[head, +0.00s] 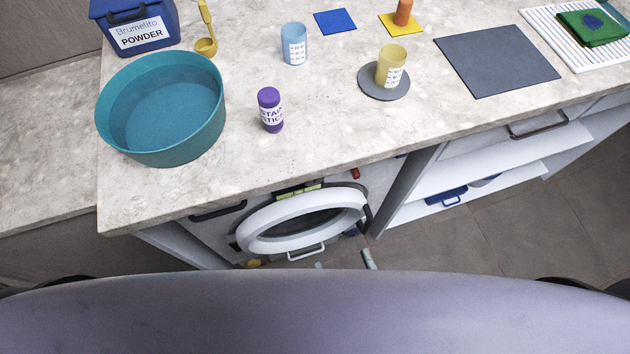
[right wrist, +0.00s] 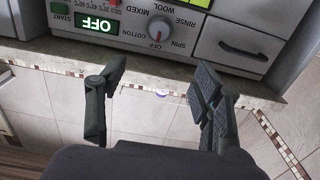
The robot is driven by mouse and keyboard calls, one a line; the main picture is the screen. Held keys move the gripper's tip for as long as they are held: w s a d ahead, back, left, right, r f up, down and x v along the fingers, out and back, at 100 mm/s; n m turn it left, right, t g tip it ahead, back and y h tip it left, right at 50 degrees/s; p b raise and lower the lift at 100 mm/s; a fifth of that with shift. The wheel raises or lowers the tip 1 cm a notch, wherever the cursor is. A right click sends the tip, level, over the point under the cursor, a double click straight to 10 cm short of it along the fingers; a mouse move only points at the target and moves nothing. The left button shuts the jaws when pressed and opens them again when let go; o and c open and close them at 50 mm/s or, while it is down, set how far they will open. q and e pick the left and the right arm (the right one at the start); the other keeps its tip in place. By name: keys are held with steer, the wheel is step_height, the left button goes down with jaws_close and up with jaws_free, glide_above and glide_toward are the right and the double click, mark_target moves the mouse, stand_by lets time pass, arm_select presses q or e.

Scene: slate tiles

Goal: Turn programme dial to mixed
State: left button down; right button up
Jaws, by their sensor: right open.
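The programme dial (right wrist: 160,30) is a pale round knob with a red mark on the washing machine's front panel, seen upside down in the right wrist view. The mark points down in the picture, between the words COTTON and SPIN; MIXED is at the dial's upper left. A lit display (right wrist: 96,24) reads OFF. My right gripper (right wrist: 155,88) is open and empty, its fingers apart below the panel in the picture, not touching the dial. In the head view only bits of its fingertips (head: 343,262) show beyond my body. My left gripper is not in view.
The washing machine's round white door (head: 258,240) shows under the counter (head: 330,120). A green START button (right wrist: 61,8) and a drawer (right wrist: 240,38) flank the dial. A teal basin (head: 165,140), purple bottle (head: 270,110) and cups stand on the counter. Open shelves (head: 470,175) are at the right.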

steer(key=p+x, duration=0.1)
steer(key=x, duration=1.6)
steer(key=shift+d, duration=0.1)
steer(key=shift+c, duration=0.2)
steer(key=c, duration=1.1)
